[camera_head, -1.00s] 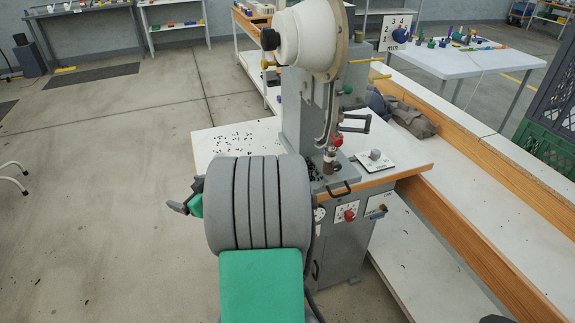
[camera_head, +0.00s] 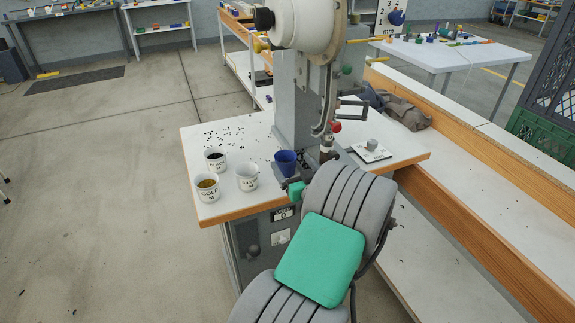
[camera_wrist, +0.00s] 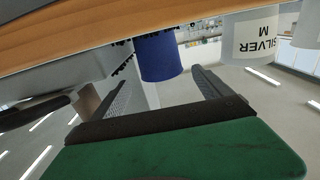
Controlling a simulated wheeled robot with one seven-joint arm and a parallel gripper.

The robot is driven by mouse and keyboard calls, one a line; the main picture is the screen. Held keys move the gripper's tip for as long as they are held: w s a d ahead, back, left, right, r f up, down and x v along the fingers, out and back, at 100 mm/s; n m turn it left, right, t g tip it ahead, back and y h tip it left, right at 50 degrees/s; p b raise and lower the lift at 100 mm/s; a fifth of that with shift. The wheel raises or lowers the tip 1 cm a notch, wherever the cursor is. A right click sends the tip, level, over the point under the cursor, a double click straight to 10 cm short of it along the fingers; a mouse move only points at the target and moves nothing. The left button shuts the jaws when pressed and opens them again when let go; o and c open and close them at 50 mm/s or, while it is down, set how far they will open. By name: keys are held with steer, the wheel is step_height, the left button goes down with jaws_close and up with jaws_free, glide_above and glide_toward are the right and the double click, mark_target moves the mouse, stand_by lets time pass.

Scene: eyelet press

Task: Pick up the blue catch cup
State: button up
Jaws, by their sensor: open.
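The blue catch cup (camera_head: 285,161) stands upright on the press table, just left of the press's lower tooling. In the wrist view, which is upside down, the blue cup (camera_wrist: 158,58) lies ahead of my gripper (camera_wrist: 160,78), between the lines of the two fingers. The fingers are spread apart with nothing between them. In the head view my gripper (camera_head: 281,182) is at the table's front edge, just in front of the cup and partly hidden by my arm. I cannot tell the exact gap to the cup.
Three white labelled cups stand left of the blue cup: one with dark contents (camera_head: 215,160), one with gold-coloured contents (camera_head: 207,187) and a pale one (camera_head: 247,176). The eyelet press (camera_head: 296,100) rises close behind and right. Small dark bits lie scattered on the table (camera_head: 190,140).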

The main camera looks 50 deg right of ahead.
mark_target(282, 151)
steer(key=p+x, duration=0.1)
steer(key=x, duration=0.4)
steer(key=shift+a+f, duration=0.15)
steer(key=shift+a, duration=0.05)
steer(key=c, duration=1.5)
steer(key=shift+c, duration=0.2)
